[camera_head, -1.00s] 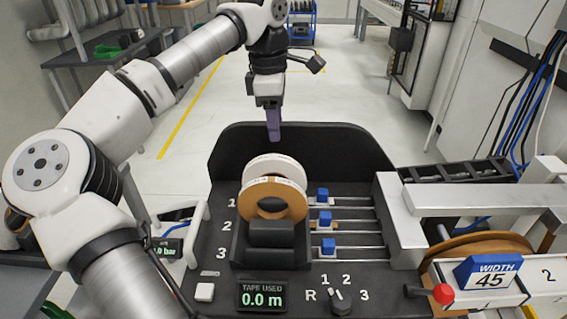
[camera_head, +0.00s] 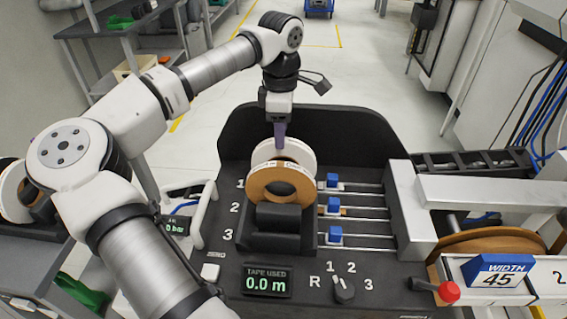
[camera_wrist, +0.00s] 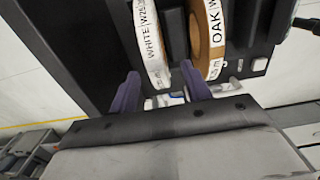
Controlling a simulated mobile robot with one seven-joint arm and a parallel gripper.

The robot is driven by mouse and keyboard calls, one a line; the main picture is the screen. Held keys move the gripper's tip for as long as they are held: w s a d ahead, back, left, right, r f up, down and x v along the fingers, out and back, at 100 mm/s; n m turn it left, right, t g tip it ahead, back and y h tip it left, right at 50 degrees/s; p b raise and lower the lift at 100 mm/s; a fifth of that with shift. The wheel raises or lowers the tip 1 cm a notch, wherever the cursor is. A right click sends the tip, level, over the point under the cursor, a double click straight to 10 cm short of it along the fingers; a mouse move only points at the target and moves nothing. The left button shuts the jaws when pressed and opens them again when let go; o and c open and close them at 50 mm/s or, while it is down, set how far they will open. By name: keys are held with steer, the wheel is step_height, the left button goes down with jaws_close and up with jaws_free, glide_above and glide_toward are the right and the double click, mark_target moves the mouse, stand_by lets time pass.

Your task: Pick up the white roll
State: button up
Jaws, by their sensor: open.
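The white roll (camera_head: 266,151) stands upright in the rack on the black machine panel, at slot 1, behind the brown oak roll (camera_head: 262,182). Part of it is hidden by the oak roll. In the wrist view the white roll (camera_wrist: 151,45) carries a label reading WHITE, and the oak roll (camera_wrist: 208,40) is beside it on the right. My gripper (camera_head: 280,146) points down at the top of the white roll. In the wrist view its purple fingers (camera_wrist: 162,88) are apart, with the white roll's rim between and beyond them. I cannot tell whether they touch it.
Black empty holders (camera_head: 278,218) fill the slots in front of the oak roll. Blue sliders (camera_head: 333,205) on rods lie to the right. A black back panel (camera_head: 320,125) rises behind the rolls. A metal frame (camera_head: 410,215) stands at right.

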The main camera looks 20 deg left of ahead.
mark_target(297, 151)
steer(key=f, duration=0.1)
steer(key=f+p, duration=0.1)
steer(key=f, duration=0.2)
steer(key=shift+w+d+f, duration=0.15)
steer(key=shift+w+f, duration=0.2)
steer(key=shift+f, duration=0.05)
jaws_close()
steer(key=shift+r, duration=0.1)
